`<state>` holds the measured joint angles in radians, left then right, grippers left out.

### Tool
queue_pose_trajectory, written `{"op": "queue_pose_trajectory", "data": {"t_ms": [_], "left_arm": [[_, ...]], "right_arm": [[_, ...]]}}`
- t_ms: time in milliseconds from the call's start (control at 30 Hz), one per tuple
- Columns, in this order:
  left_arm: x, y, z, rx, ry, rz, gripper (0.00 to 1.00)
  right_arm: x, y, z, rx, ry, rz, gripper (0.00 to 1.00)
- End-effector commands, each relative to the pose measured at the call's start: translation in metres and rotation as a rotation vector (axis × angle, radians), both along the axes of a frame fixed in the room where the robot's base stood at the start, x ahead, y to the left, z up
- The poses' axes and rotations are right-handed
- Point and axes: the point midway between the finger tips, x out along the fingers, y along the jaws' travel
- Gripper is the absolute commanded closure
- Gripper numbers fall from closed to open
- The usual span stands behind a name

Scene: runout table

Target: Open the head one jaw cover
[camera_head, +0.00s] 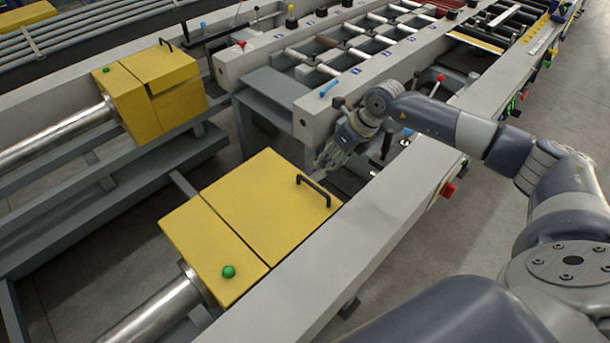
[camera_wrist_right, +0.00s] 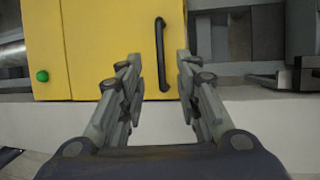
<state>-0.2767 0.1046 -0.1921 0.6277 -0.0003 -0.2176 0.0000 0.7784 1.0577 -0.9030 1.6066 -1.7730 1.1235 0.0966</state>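A yellow jaw cover (camera_head: 262,205) lies closed on the near machine head, with a black bar handle (camera_head: 313,190) by its far right edge. A yellow panel with a green knob (camera_head: 228,271) adjoins it. In the right wrist view the cover (camera_wrist_right: 112,40) fills the upper middle, and its handle (camera_wrist_right: 161,55) stands upright in the picture between my fingertips. My right gripper (camera_head: 326,162) is just beyond the handle, apart from it as far as I can tell. Its two fingers (camera_wrist_right: 159,62) are spread and empty in the wrist view. My left gripper is not in view.
A second yellow cover (camera_head: 165,70) with a black handle sits on the machine head at upper left. A grey beam (camera_head: 340,245) runs along the near cover's right side. The roller conveyor (camera_head: 350,50) lies beyond. A red button (camera_head: 448,189) is on the beam's side.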

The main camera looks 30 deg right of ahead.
Motion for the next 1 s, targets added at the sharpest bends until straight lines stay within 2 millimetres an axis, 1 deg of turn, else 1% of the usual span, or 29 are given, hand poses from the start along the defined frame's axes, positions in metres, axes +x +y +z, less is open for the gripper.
{"op": "queue_pose_trajectory", "data": {"t_ms": [200, 333, 467, 600, 733, 933, 967, 1000], "left_arm": [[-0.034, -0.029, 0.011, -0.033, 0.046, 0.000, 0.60], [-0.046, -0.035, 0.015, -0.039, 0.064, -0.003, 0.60], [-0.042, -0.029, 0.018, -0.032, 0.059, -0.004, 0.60], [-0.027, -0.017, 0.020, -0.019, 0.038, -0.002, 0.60], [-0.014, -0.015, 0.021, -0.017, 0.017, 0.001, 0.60], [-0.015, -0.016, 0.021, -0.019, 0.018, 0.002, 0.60], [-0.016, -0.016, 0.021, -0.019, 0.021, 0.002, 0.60], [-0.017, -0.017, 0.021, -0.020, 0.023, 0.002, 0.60]], "right_arm": [[0.012, 0.015, -0.036, 0.003, 0.004, 0.001, 0.69], [0.019, 0.022, -0.058, 0.004, 0.003, 0.001, 0.69], [0.024, 0.026, -0.074, 0.004, 0.001, 0.001, 0.69], [0.027, 0.029, -0.084, 0.003, 0.001, 0.001, 0.69], [0.028, 0.030, -0.088, 0.002, 0.000, 0.003, 0.69], [0.028, 0.030, -0.088, 0.002, 0.000, 0.003, 0.69], [0.029, 0.030, -0.088, 0.002, 0.000, 0.003, 0.71], [0.028, 0.030, -0.088, 0.003, -0.001, 0.002, 0.80]]}}
